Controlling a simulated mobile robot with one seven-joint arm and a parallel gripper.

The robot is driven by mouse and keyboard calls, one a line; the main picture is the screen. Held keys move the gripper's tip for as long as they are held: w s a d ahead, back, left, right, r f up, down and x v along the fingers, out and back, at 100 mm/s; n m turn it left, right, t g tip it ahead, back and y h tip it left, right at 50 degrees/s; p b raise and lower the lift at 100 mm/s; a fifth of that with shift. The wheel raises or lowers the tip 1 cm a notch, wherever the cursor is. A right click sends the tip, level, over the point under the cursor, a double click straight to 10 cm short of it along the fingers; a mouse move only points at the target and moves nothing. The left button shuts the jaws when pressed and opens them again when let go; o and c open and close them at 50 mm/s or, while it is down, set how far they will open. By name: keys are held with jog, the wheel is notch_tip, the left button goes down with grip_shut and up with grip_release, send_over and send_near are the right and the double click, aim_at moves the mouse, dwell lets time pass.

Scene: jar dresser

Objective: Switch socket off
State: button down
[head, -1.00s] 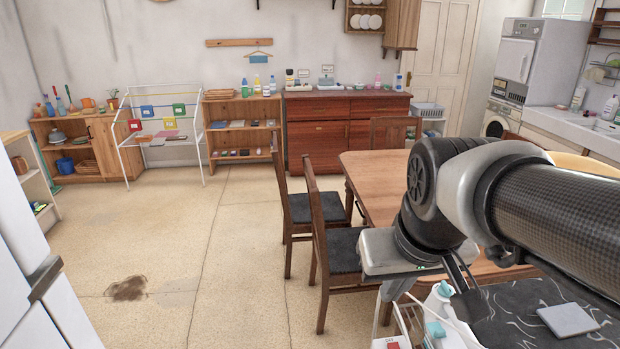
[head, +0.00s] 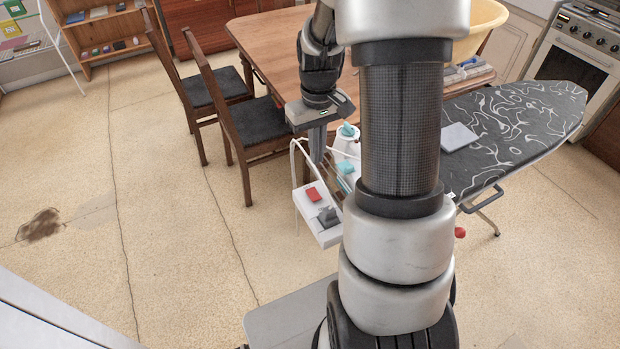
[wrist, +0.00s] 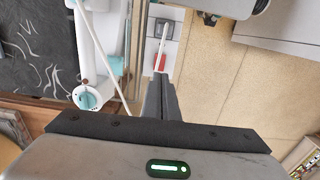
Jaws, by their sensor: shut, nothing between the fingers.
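The socket (head: 325,236) is a white block with a red switch (head: 314,194) and a dark grey part (head: 328,216) on its face. It hangs at the ironing board's left end. My gripper (head: 317,155) points down just above the socket's far end, its fingers shut and empty. In the wrist view the shut fingers (wrist: 160,77) are close to the red switch (wrist: 160,62) and partly cover it. Whether they touch it I cannot tell. The socket (wrist: 178,38) shows beyond them.
A white and teal appliance (head: 347,145) with a white cord stands right beside my gripper. The ironing board (head: 520,130) extends to the right. Chairs (head: 255,125) and a wooden table (head: 275,40) stand behind.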

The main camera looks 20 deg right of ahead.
aim_at(316, 197)
notch_tip(316, 197, down, 14)
dwell(0.8)
